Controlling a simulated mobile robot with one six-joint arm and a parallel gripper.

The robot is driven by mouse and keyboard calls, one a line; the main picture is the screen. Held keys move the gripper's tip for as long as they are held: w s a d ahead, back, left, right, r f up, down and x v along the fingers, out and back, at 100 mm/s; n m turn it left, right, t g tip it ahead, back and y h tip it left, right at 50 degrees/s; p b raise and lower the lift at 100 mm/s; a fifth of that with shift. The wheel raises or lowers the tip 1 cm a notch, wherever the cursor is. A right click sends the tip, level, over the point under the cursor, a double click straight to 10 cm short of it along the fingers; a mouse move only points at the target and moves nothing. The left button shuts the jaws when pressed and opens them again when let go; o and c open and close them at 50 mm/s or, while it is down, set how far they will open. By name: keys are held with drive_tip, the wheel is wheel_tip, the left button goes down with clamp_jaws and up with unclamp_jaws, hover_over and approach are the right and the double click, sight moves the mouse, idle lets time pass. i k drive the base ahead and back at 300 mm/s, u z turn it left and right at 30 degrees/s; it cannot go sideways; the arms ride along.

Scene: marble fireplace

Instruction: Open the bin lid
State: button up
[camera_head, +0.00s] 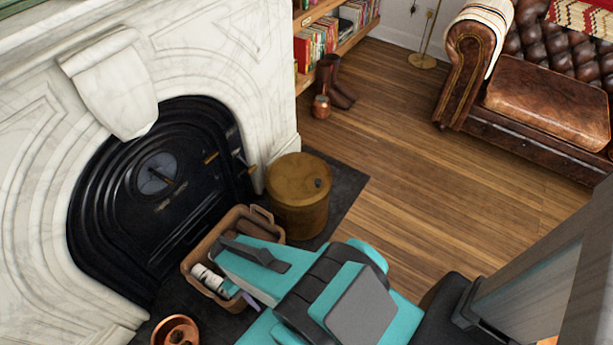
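The bin (299,212) is a brass-coloured round drum standing upright on the dark hearth slab, right of the fireplace opening. Its flat round lid (292,176) lies on top and looks closed, with a small dark knob (318,183) near its right side. My teal and dark grey arm reaches in from the bottom. Its front end, where my gripper (240,258) appears to be, is over the basket, lower left of the bin and apart from the lid. The fingers cannot be made out clearly, and I see nothing held.
A brown basket (196,259) with white rolls stands beside the bin, partly under my arm. A copper pot (176,331) is at the bottom left. The black fireplace insert (150,200) is left. Boots (332,82) and a leather sofa (545,100) stand beyond open wooden floor.

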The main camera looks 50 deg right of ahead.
sight(294, 179)
drive_tip(key=z, duration=4.65)
drive_tip(key=i, duration=0.1)
drive_tip(key=u, duration=3.2)
drive_tip(key=k, duration=0.95)
drive_tip(key=u, duration=0.15)
drive_tip(key=i, duration=0.95)
drive_tip(key=z, duration=0.05)
